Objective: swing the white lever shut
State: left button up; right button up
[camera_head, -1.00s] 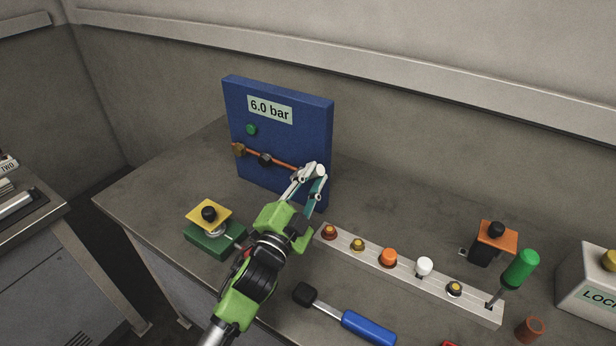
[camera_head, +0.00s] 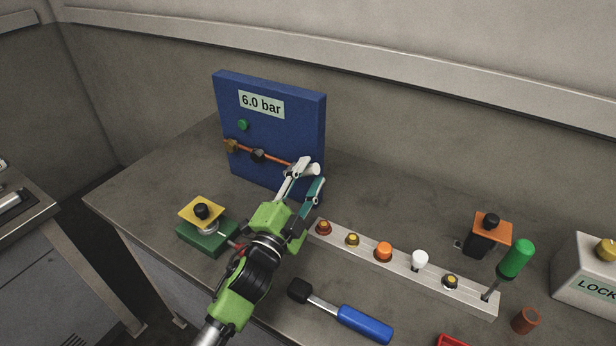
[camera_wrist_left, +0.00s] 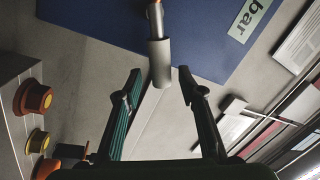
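The white lever's grip (camera_head: 313,169) is a short pale cylinder at the right end of an orange-brown rod (camera_head: 277,158) across the front of a blue panel (camera_head: 290,119). The rod slopes down to the right. My left gripper (camera_head: 311,173) is at this end of the rod. In the left wrist view the cylinder (camera_wrist_left: 160,64) lies between the tips of my gripper (camera_wrist_left: 160,78), with a gap on both sides. The fingers are open. My right gripper is not in view.
A green base (camera_head: 208,238) with a yellow plate stands left of my arm. A grey rail (camera_head: 466,295) with several coloured knobs runs to the right. A blue-handled tool (camera_head: 364,324) lies in front. An orange-topped block (camera_head: 492,228) and lock box (camera_head: 590,272) stand at right.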

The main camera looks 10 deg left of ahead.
pick_arm(q)
jog(key=v, duration=1.2)
dwell(0.6)
